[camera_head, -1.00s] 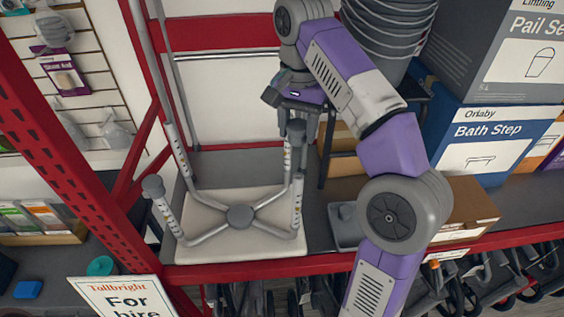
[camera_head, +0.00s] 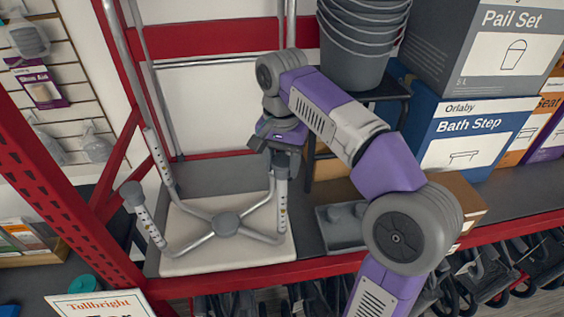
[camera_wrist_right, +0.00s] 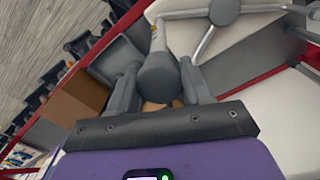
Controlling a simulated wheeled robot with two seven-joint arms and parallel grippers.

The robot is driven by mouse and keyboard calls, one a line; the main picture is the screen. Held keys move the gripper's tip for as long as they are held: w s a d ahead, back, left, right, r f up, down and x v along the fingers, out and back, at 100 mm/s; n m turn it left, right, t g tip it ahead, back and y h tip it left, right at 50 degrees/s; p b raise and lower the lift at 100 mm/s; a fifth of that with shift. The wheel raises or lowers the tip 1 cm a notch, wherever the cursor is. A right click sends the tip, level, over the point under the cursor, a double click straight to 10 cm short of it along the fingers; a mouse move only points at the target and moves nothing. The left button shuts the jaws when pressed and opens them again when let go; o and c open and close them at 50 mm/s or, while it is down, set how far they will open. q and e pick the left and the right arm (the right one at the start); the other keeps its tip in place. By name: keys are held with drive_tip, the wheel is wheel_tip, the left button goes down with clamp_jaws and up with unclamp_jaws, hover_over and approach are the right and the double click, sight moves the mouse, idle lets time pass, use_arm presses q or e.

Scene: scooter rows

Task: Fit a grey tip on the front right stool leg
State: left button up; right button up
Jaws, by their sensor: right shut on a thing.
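The stool stands upside down, its metal legs pointing up from a central grey hub (camera_head: 227,224). The front left leg (camera_head: 152,226) has a grey tip (camera_head: 132,193). My right gripper (camera_head: 282,160) is shut on a grey tip (camera_wrist_right: 158,78), above the front right leg (camera_head: 283,205). In the right wrist view the tip sits between the fingers, in line with the leg (camera_wrist_right: 158,38) beyond it. The tip meets or nearly meets the leg top; I cannot tell how far it is seated. My left gripper is not in view.
The red shelf edge (camera_head: 330,264) runs along the front. Stacked pails (camera_head: 355,65) stand behind my arm.

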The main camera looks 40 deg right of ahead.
sight(282, 160)
drive_tip(key=shift+f, duration=0.55)
drive_tip(key=o, duration=1)
drive_tip(key=shift+o, duration=0.2)
wheel_tip(282, 160, up, 12)
drive_tip(key=p, duration=0.4)
drive_tip(key=shift+f, duration=0.15)
drive_tip(key=shift+r+p, duration=0.6)
drive_tip(key=shift+r, duration=0.2)
